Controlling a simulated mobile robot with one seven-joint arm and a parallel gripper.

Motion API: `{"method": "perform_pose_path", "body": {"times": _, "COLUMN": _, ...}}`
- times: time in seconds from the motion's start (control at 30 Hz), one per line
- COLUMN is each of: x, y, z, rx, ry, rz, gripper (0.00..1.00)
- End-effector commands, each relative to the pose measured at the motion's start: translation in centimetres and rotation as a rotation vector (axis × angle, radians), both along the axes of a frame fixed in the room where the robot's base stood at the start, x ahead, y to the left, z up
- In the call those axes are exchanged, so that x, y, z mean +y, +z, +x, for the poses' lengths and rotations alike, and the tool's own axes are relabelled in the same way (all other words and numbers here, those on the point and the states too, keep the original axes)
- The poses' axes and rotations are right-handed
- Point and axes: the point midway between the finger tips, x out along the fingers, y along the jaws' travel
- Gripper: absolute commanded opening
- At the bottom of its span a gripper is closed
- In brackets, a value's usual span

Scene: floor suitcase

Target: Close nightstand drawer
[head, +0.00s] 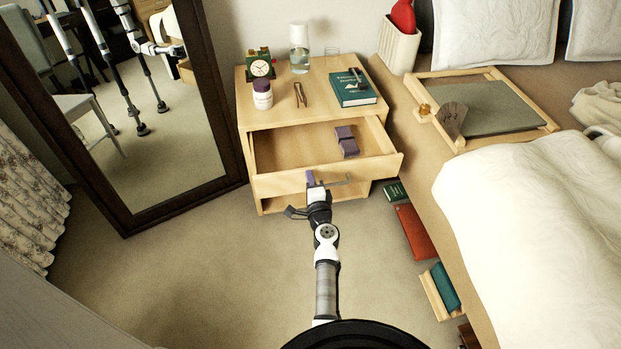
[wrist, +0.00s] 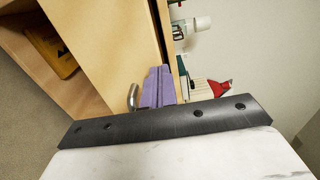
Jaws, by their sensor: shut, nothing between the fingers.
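The wooden nightstand (head: 300,116) stands between the mirror and the bed. Its upper drawer (head: 327,178) is pulled well out, with its inside visible from above. A grey bar handle (head: 340,182) is on the drawer front, and its curved metal shows in the wrist view (wrist: 132,97). My gripper (head: 311,179) is shut and empty, its purple fingertips at the drawer front beside the handle. In the wrist view the fingers (wrist: 157,88) overlap the pale drawer front; I cannot tell whether they touch it. A folded purple-grey item (head: 347,142) lies inside the drawer.
On the nightstand top are a clock (head: 260,68), a white jar (head: 262,95), a glass carafe (head: 299,48) and a green book (head: 353,88). A framed mirror (head: 215,90) stands left. The bed (head: 540,200) and floor books (head: 414,232) are right. Carpet at left front is clear.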

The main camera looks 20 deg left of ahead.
Motion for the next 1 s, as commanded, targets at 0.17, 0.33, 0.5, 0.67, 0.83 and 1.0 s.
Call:
{"method": "perform_pose_path", "body": {"times": 0.17, "x": 0.0, "y": 0.0, "z": 0.0, "rx": 0.0, "ry": 0.0, "rz": 0.0, "gripper": 0.0}}
{"method": "perform_pose_path", "body": {"times": 0.33, "x": 0.4, "y": -0.1, "z": 0.5, "rx": 0.0, "ry": 0.001, "rz": 0.001, "gripper": 0.0}}
{"method": "perform_pose_path", "body": {"times": 0.5, "x": 1.6, "y": -0.2, "z": 2.4, "rx": -0.003, "ry": 0.001, "rz": 0.001, "gripper": 0.0}}
{"method": "perform_pose_path", "body": {"times": 0.67, "x": 3.6, "y": -0.2, "z": 5.3, "rx": -0.004, "ry": 0.002, "rz": 0.001, "gripper": 0.0}}
{"method": "perform_pose_path", "body": {"times": 0.83, "x": 5.7, "y": -0.3, "z": 8.5, "rx": -0.004, "ry": 0.0, "rz": 0.001, "gripper": 0.0}}
{"method": "perform_pose_path", "body": {"times": 1.0, "x": 7.3, "y": -0.3, "z": 10.8, "rx": -0.002, "ry": 0.001, "rz": 0.0, "gripper": 0.0}}
